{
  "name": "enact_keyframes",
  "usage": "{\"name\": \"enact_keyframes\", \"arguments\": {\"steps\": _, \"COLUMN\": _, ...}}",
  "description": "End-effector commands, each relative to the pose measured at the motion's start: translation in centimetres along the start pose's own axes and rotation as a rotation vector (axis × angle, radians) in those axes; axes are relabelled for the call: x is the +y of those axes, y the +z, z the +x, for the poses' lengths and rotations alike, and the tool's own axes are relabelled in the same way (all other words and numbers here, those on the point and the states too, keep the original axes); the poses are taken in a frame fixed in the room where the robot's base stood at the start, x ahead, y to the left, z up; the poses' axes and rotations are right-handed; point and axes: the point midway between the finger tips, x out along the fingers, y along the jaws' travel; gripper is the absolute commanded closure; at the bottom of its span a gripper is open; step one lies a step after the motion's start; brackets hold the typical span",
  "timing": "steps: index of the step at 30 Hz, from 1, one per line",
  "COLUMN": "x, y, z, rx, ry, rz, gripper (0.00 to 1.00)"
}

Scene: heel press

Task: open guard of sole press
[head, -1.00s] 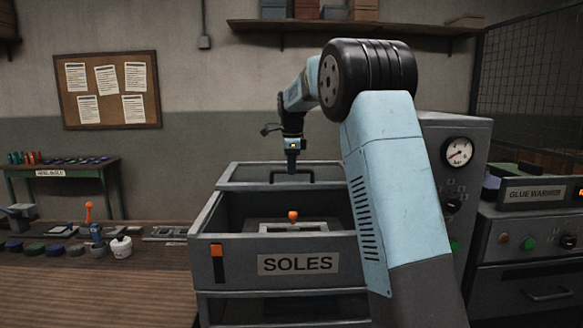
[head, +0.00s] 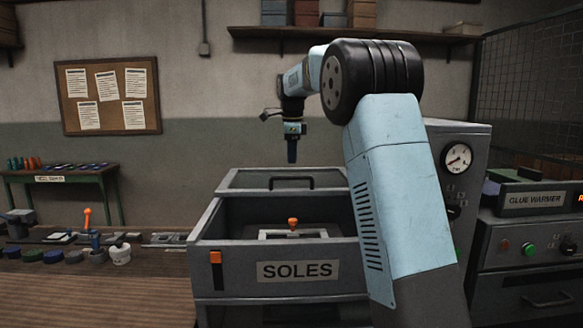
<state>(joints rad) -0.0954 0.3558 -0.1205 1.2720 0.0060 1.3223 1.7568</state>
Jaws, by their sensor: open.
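The sole press (head: 210,275), a grey box marked SOLES, stands in front of me. Its top front is open, and inside I see a pale frame with an orange knob (head: 293,222). Behind the opening lies a grey panel, the guard (head: 240,180), with a dark bar handle (head: 291,182). My gripper (head: 292,160) points down above the back of the panel, apart from the handle and empty. Its fingers are small and dark here. My arm hides the right side of the press.
A workbench (head: 90,288) with small tools and pots lies to the left. A gauge cabinet (head: 457,158) and the glue warmer (head: 535,199) stand to the right. A mesh fence rises at the far right.

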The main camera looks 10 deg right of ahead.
Motion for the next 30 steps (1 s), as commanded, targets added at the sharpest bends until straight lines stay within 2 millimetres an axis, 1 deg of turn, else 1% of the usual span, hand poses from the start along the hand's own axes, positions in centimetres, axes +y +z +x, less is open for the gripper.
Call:
{"name": "enact_keyframes", "arguments": {"steps": 1, "x": 0.0, "y": 0.1, "z": -1.1, "rx": -0.001, "ry": -0.002, "rz": -0.001, "gripper": 0.58}}
{"name": "enact_keyframes", "arguments": {"steps": 6, "x": 0.0, "y": 0.1, "z": -4.0, "rx": -0.001, "ry": -0.001, "rz": -0.001, "gripper": 0.58}}
{"name": "enact_keyframes", "arguments": {"steps": 9, "x": 0.0, "y": 0.1, "z": -5.2, "rx": 0.0, "ry": 0.0, "rz": -0.001, "gripper": 0.58}}
{"name": "enact_keyframes", "arguments": {"steps": 12, "x": 0.0, "y": 0.1, "z": -6.0, "rx": 0.0, "ry": 0.001, "rz": -0.001, "gripper": 0.58}}
{"name": "enact_keyframes", "arguments": {"steps": 17, "x": 0.0, "y": 0.1, "z": -6.5, "rx": 0.0, "ry": 0.001, "rz": -0.001, "gripper": 0.58}}
{"name": "enact_keyframes", "arguments": {"steps": 26, "x": 0.1, "y": 0.0, "z": -6.6, "rx": 0.0, "ry": 0.001, "rz": -0.004, "gripper": 0.58}}
{"name": "enact_keyframes", "arguments": {"steps": 29, "x": 0.8, "y": -0.3, "z": -7.1, "rx": -0.004, "ry": -0.005, "rz": -0.03, "gripper": 0.58}}
{"name": "enact_keyframes", "arguments": {"steps": 30, "x": 1.3, "y": -0.5, "z": -7.3, "rx": -0.007, "ry": -0.008, "rz": -0.052, "gripper": 0.58}}
